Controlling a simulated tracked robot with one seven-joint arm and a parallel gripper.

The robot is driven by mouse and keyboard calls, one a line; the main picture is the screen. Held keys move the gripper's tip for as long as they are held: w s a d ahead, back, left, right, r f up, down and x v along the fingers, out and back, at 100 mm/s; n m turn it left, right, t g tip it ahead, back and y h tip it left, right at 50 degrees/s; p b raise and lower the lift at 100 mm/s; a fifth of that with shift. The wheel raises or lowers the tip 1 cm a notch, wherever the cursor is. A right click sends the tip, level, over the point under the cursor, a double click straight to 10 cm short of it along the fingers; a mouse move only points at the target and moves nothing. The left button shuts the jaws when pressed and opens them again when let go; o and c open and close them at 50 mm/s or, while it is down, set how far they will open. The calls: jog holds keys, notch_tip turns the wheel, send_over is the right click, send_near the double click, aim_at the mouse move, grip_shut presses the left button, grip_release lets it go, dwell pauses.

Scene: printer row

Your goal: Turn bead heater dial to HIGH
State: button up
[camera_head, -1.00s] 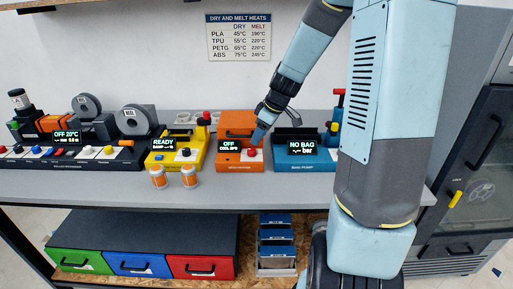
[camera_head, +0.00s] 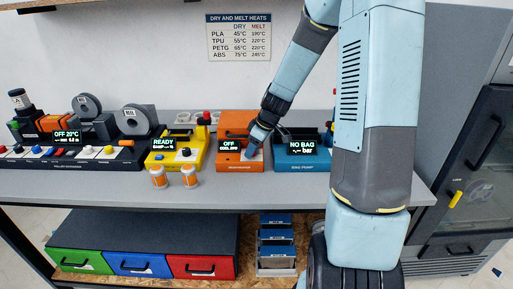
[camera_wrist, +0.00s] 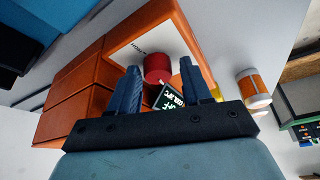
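The orange bead heater (camera_head: 234,125) stands on the bench, its small screen (camera_head: 229,146) reading OFF. In the wrist view its red round dial (camera_wrist: 157,68) sits on a white panel of the orange body (camera_wrist: 75,117). My gripper (camera_head: 251,153) is lowered over the heater's front in the head view and hides the dial there. In the wrist view my gripper (camera_wrist: 160,72) is open, with one finger on each side of the dial. Whether the fingers touch the dial cannot be told.
The blue bag pump (camera_head: 301,162) stands close on the right and the yellow machine (camera_head: 170,158) on the left. Two orange-and-white jars (camera_head: 189,178) stand at the front left. A heat chart (camera_head: 239,38) hangs on the wall. The bench front (camera_head: 260,190) is clear.

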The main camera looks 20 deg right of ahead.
jog(key=c, duration=0.7)
jog(key=shift+d, duration=0.6)
jog(key=shift+c, duration=0.5)
jog(key=shift+a, duration=0.6)
jog(key=shift+a+m+t, duration=0.2)
jog(key=shift+m+t, duration=0.1)
jog(key=shift+m, duration=0.5)
jog(key=shift+s+f, duration=0.1)
jog(key=shift+s, duration=0.05)
jog(key=o, duration=1)
jog(key=shift+d, duration=0.1)
